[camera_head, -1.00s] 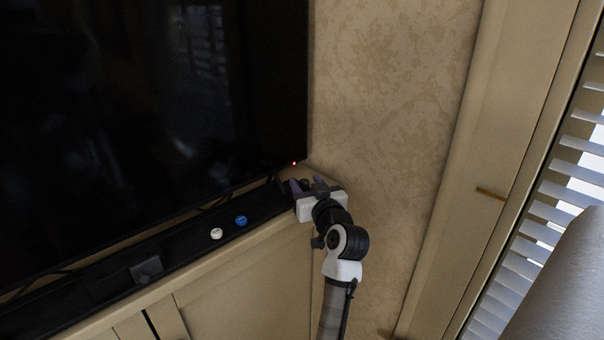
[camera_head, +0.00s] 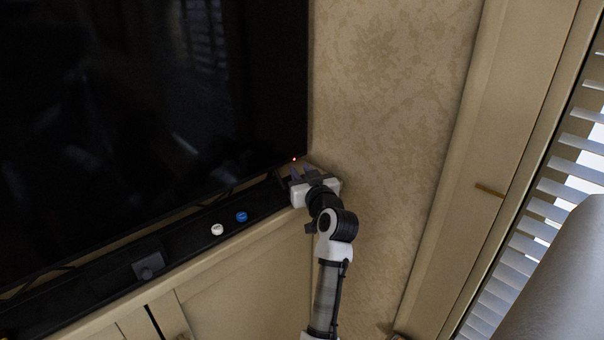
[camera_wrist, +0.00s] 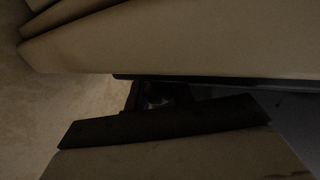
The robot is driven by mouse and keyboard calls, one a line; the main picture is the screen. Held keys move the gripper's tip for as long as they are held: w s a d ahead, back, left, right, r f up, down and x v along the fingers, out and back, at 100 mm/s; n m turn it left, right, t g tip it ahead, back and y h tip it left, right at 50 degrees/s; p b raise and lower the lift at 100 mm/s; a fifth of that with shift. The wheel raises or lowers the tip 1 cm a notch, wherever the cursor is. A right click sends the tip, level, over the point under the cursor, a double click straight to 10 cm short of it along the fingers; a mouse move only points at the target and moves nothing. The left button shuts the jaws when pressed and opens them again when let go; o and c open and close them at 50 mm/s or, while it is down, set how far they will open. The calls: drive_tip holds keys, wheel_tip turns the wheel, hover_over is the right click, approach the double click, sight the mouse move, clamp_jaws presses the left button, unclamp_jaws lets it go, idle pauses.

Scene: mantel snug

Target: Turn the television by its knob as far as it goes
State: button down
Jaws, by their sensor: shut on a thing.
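The television (camera_head: 150,100) is a large dark flat screen above the cabinet, with a small red light (camera_head: 294,160) at its lower right corner.
A black shelf strip (camera_head: 190,238) runs along the cabinet top (camera_head: 240,275) below the screen. A white cap (camera_head: 217,230), a blue cap (camera_head: 241,217) and a grey box with a round knob (camera_head: 148,267) sit on it. The patterned wall (camera_head: 390,90) is close on the right.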

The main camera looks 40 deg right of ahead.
drive_tip(key=s+a+m+g+h+p, duration=0.1)
drive_tip(key=s+m+g+h+p, duration=0.1)
drive_tip(key=s, duration=0.8)
drive_tip(key=shift+s+a+f+m+h, duration=0.2)
drive_tip(key=shift+a+m+h, duration=0.25)
drive_tip(key=shift+h, duration=0.65)
drive_tip(key=shift+d, duration=0.1)
drive_tip(key=c, duration=1.6)
unclamp_jaws()
drive_tip(key=o, duration=0.4)
drive_tip(key=shift+r, duration=0.15)
drive_tip(key=b+v, duration=0.1)
drive_tip(key=v, duration=1.3)
drive_tip(key=shift+b, duration=0.4)
drive_tip(key=shift+w, duration=0.1)
